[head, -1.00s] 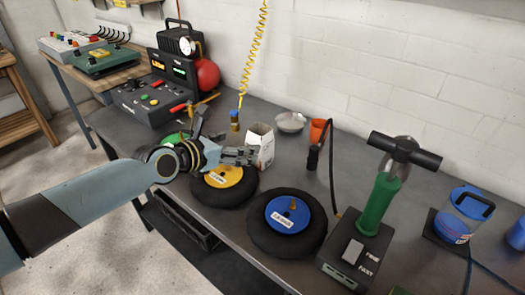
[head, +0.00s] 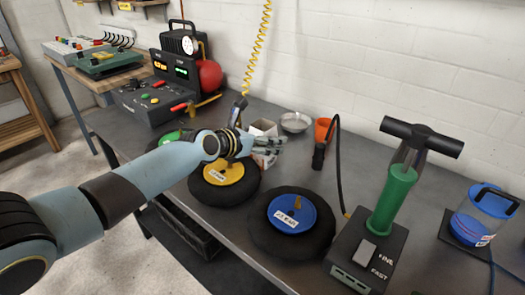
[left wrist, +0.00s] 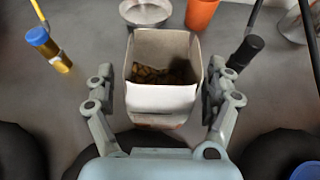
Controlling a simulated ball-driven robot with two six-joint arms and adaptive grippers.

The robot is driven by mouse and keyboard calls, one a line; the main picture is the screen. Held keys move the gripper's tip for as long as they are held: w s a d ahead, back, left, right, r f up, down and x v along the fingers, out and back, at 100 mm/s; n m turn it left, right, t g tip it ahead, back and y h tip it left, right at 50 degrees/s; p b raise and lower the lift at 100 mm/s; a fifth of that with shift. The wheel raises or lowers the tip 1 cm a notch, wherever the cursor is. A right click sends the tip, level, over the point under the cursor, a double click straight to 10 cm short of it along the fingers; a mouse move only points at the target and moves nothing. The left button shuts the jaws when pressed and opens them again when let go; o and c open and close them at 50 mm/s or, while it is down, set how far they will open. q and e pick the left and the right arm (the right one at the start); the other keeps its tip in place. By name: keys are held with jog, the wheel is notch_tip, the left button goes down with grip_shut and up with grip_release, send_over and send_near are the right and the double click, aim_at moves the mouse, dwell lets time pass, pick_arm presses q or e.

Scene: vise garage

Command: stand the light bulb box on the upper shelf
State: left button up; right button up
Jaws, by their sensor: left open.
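A white open-topped box (head: 263,128) stands on the grey bench, partly hidden behind my left gripper in the head view. In the left wrist view the same box (left wrist: 163,100) shows its open top, with small brownish pieces inside. I cannot read a label that marks it as the light bulb box. My left gripper (head: 276,146) is open. In the left wrist view its two fingers (left wrist: 163,80) are on either side of the box, with a visible gap on each side. A wooden shelf (head: 130,3) shows only in part at the top left. My right gripper is not in view.
Yellow (head: 224,173) and blue (head: 292,214) discs on black rings lie in front of the box. A metal bowl (head: 295,122) and orange cup (head: 323,130) stand behind it. A green-bodied pump (head: 393,198) stands right. A blue-capped bottle (left wrist: 47,47) is left of the box.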

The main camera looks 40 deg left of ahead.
pick_arm(q)
jog(key=c, duration=1.2)
